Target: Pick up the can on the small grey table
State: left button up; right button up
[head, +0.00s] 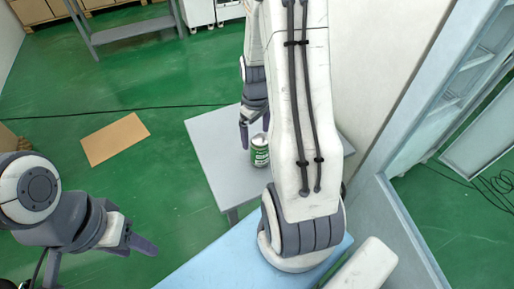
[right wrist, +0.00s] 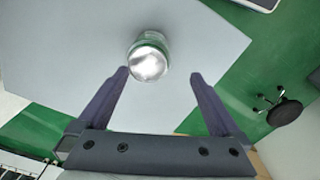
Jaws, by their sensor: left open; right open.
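A green and silver can (head: 260,150) stands upright on the small grey table (head: 208,146). In the right wrist view the can (right wrist: 149,60) shows its silver top, just beyond my fingertips and slightly left of the middle of the gap. My right gripper (head: 254,128) is open above the table beside the can; its open, empty fingers also show in the right wrist view (right wrist: 160,76). My right arm hides the table's right part in the head view. My left gripper (head: 138,238) is open and empty at the lower left, away from the table.
A light blue surface (head: 195,272) lies in front of the grey table. A cardboard sheet (head: 115,139) lies on the green floor at left. A wall and a glass-doored frame (head: 440,110) stand at right. A black cable crosses the floor.

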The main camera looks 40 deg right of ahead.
aim_at(261, 140)
jog(key=f, duration=0.1)
jog(key=d+f, duration=0.1)
jog(key=f, duration=0.3)
jog(key=shift+s+d+f, duration=0.25)
jog(key=shift+s+d, duration=0.05)
jog(key=shift+d, duration=0.1)
jog(key=shift+w+f+p, duration=0.15)
jog(key=shift+f+p, duration=0.2)
jog(key=shift+f, duration=2.65)
jog(key=shift+c, duration=0.3)
grip_shut()
